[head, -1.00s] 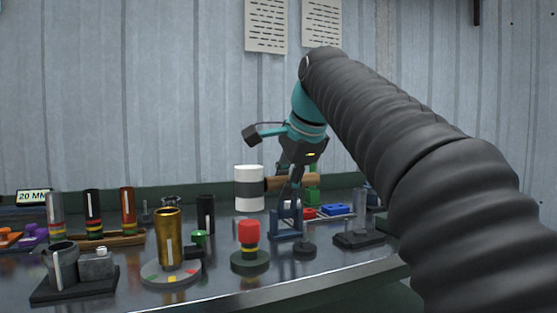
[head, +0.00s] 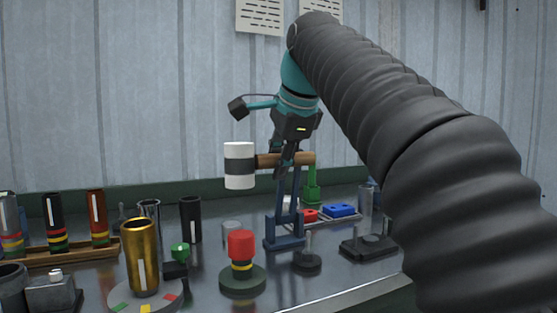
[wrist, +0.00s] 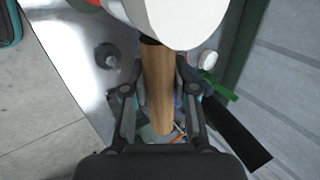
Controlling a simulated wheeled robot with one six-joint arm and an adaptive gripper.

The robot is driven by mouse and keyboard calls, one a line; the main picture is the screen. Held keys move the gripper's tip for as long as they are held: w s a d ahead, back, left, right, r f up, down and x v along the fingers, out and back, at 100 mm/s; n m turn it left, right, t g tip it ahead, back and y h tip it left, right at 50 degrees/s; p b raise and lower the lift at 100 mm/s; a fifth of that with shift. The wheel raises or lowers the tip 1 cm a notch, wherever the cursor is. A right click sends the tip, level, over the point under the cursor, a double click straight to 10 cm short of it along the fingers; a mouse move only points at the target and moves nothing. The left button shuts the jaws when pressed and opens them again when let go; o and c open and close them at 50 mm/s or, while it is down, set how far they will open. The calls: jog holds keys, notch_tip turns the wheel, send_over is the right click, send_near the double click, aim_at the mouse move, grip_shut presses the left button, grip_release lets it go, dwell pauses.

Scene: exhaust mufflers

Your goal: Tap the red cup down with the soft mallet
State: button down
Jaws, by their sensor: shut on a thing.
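The soft mallet has a white head with a dark band (head: 239,165) and a wooden handle (head: 270,160). My gripper (head: 285,160) is shut on the handle and holds the mallet level above the table, over a blue stand (head: 285,225). In the wrist view the handle (wrist: 158,90) runs between my gripper's fingers (wrist: 160,115), and the white head (wrist: 180,15) fills the top. The red cup (head: 241,244) sits on a banded yellow and dark post on a round green base (head: 243,279). The mallet head is above the red cup, clearly apart from it.
A gold cup (head: 142,255) stands on a round coloured plate at the front left. Several banded tubes stand in a wooden rack (head: 70,252) at the left. A small dark post (head: 307,262) stands right of the red cup. Blue and red parts (head: 338,210) lie in a tray behind.

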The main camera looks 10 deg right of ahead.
jog(key=shift+f+b, duration=1.65)
jog(key=shift+f, duration=0.6)
notch_tip(320, 180, down, 5)
jog(key=b, duration=0.3)
jog(key=shift+b, duration=0.4)
notch_tip(320, 180, up, 8)
jog(key=p, duration=0.7)
jog(key=shift+f, duration=0.2)
jog(key=shift+f, duration=0.1)
